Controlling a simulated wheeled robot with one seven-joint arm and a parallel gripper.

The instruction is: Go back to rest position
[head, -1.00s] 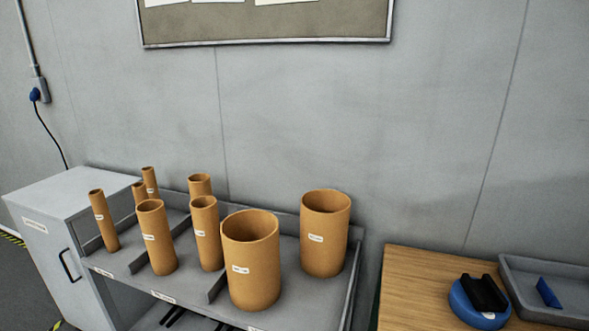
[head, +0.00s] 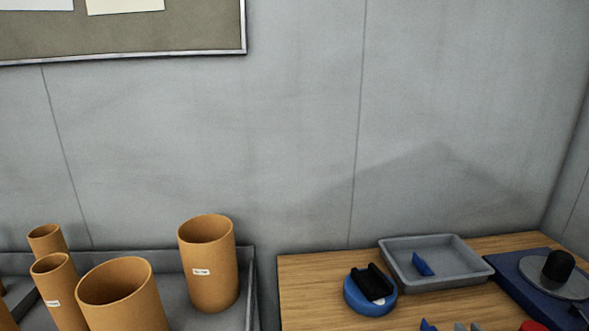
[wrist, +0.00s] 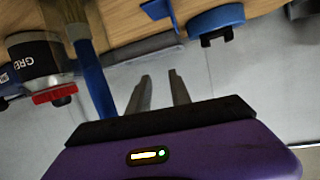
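My gripper (wrist: 159,76) shows only in the wrist view. Its two grey fingers stand apart with nothing between them, so it is open and empty. A purple housing with a small lit display fills the bottom of that view. The gripper is clear of the wooden table (wrist: 232,8), whose edge and objects cross the top of the picture. The arm does not show in the head view.
In the head view, several brown tubes (head: 208,262) stand on a grey rack at left. The wooden table (head: 312,292) holds a blue round holder (head: 370,300), a grey tray (head: 440,285) and a blue turntable base (head: 520,285). A black can (wrist: 35,65) shows in the wrist view.

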